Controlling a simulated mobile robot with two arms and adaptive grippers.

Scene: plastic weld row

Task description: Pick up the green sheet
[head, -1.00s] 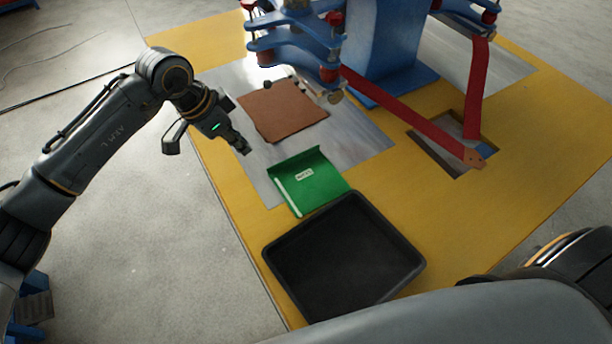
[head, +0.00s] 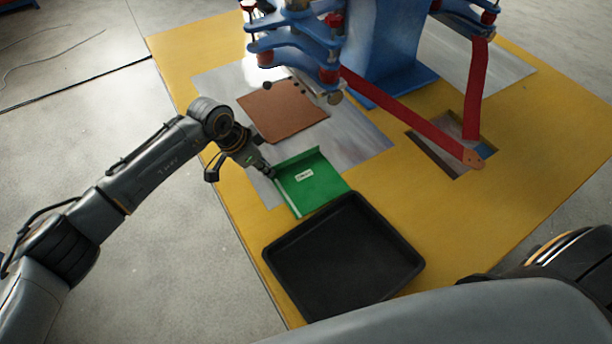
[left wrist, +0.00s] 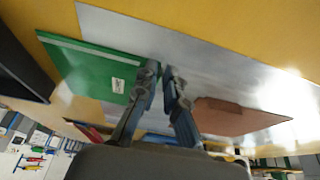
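The green sheet (head: 314,185) has a raised lip along its far edge and a small white label. It lies partly on a grey metal plate, just behind a black tray. My left gripper (head: 270,174) is at the sheet's far left corner, beside the end of the lip. In the left wrist view, the sheet (left wrist: 88,70) is left of the gripper fingers (left wrist: 163,70), and the left finger overlaps its edge. A narrow gap shows between the fingertips; whether they touch the sheet I cannot tell. My right gripper is out of view.
The black tray (head: 340,262) stands close in front of the sheet. A brown sheet (head: 282,111) lies behind it on the metal plate (head: 362,146). A blue machine (head: 385,50) with a red arm (head: 405,112) stands at the back right. Bare floor is at left.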

